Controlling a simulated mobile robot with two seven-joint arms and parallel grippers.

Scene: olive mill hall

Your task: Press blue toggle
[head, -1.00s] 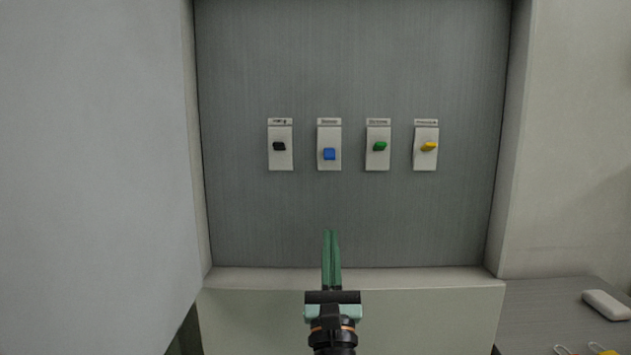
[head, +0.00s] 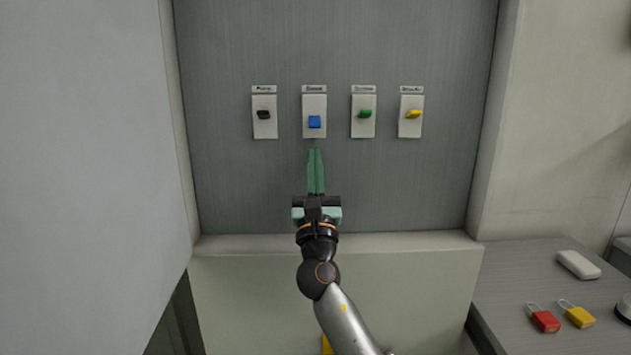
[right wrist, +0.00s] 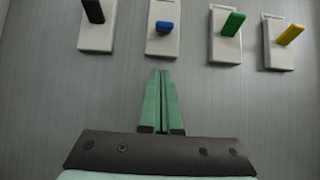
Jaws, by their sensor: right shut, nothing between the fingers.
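The blue toggle (head: 314,122) sits on a white plate, second from the left in a row on the grey panel. It also shows in the right wrist view (right wrist: 164,27). My right gripper (head: 315,152) has its green fingers shut and empty, pointing up at the panel just below the blue toggle's plate. In the right wrist view its fingertips (right wrist: 160,73) lie below the blue toggle, with a gap in the picture. No contact with the toggle shows. My left gripper is not in view.
A black toggle (head: 263,115) is left of the blue one; green (head: 365,114) and yellow (head: 413,114) toggles are right. A ledge (head: 350,244) runs below the panel. A side table holds red (head: 544,320) and yellow (head: 577,315) padlocks and a white case (head: 578,265).

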